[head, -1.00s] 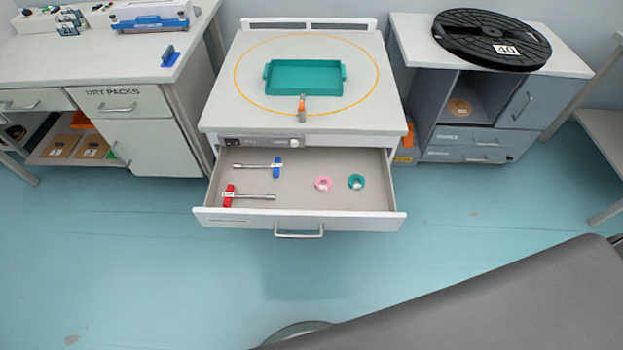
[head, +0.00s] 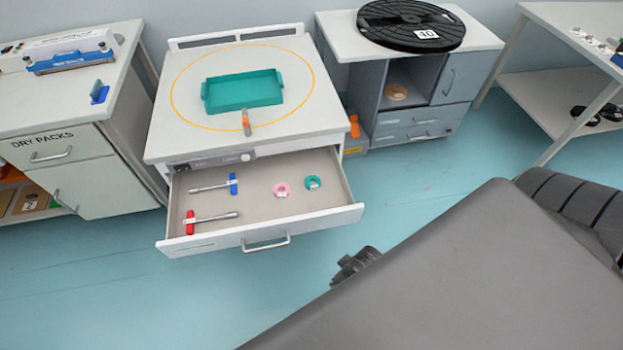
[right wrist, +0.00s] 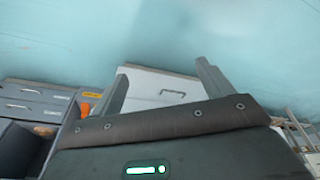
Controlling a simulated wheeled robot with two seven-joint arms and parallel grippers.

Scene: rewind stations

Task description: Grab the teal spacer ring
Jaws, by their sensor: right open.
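The teal spacer ring (head: 312,182) lies flat in the open drawer (head: 262,215), near its right side in the head view. A pink ring (head: 282,190) lies just left of it, apart from it. My right gripper (right wrist: 163,80) shows in the right wrist view with its two fingers spread and nothing between them. The drawer's pale front with its handle shows beyond the fingers there; the ring cannot be made out in that view. My right arm fills the lower right of the head view, away from the ring. My left gripper is in neither view.
A red-handled tool (head: 210,220) and a blue-handled tool (head: 214,186) lie in the drawer's left half. A teal tray (head: 243,92) and an orange-tipped item (head: 246,122) sit on the top above. A black reel (head: 410,25) lies on the grey cabinet (head: 420,95) to the right.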

